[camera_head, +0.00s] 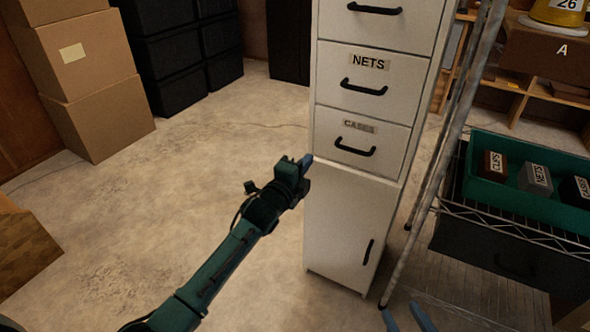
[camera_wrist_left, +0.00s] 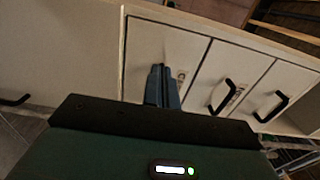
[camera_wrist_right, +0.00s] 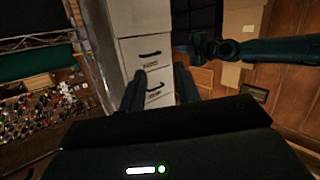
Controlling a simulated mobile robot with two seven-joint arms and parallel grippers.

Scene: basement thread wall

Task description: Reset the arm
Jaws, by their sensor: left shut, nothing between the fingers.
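My left arm reaches in from the lower left in the head view. Its gripper (camera_head: 306,160) is in front of the white cabinet (camera_head: 340,215), near the seam between the CASES drawer and the lower door. In the left wrist view its blue fingers (camera_wrist_left: 162,86) are together and empty, with the cabinet front behind them. My right gripper (camera_head: 408,318) shows only its blue fingertips at the bottom edge of the head view. In the right wrist view its fingers (camera_wrist_right: 160,90) stand apart with nothing held between them. The cabinet drawers look closed.
A wire rack (camera_head: 500,226) with a green bin (camera_head: 480,185) of labelled blocks stands right of the cabinet. Cardboard boxes (camera_head: 105,110) and black crates (camera_head: 180,90) are stacked at the back left. The floor (camera_head: 110,210) left of the cabinet is mostly clear.

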